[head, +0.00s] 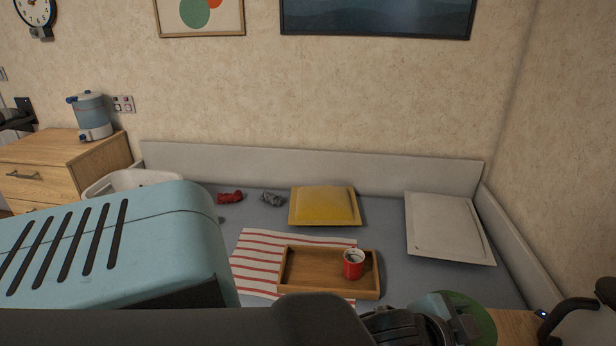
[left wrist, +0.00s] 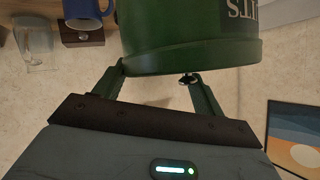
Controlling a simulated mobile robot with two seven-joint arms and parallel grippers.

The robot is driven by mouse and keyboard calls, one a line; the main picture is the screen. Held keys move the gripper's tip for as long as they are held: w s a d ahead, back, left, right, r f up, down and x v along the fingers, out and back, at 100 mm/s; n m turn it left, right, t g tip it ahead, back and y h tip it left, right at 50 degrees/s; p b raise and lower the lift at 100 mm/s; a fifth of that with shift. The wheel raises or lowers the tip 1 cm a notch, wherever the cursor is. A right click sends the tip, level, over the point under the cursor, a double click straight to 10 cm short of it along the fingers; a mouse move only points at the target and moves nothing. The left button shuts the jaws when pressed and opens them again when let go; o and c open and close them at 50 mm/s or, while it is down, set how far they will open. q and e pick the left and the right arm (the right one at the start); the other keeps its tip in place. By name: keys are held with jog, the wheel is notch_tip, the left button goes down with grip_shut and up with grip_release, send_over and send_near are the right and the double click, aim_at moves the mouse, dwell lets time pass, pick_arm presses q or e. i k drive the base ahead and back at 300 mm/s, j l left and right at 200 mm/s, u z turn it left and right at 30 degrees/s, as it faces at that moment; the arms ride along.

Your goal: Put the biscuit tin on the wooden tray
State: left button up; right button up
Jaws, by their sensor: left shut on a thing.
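The green biscuit tin (left wrist: 185,38), with pale lettering partly cut off, is held between the fingers of my left gripper (left wrist: 155,80) in the left wrist view. In the head view, the green tin (head: 478,312) shows only in part at the bottom right, behind my left gripper (head: 452,312). The tin is to the right of the tray and nearer to me in the picture. A red mug (head: 353,266) stands in the tray's right part; its left part is bare.
The left wrist view shows a blue mug (left wrist: 85,12).

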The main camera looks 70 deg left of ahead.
aim_at(309, 271)
jog(key=j+u, duration=0.1)
jog(key=u, duration=1.3)
jog(key=i+j, duration=0.25)
jog(key=i, duration=0.25)
jog(key=i+j, duration=0.25)
jog(key=i, duration=0.3)
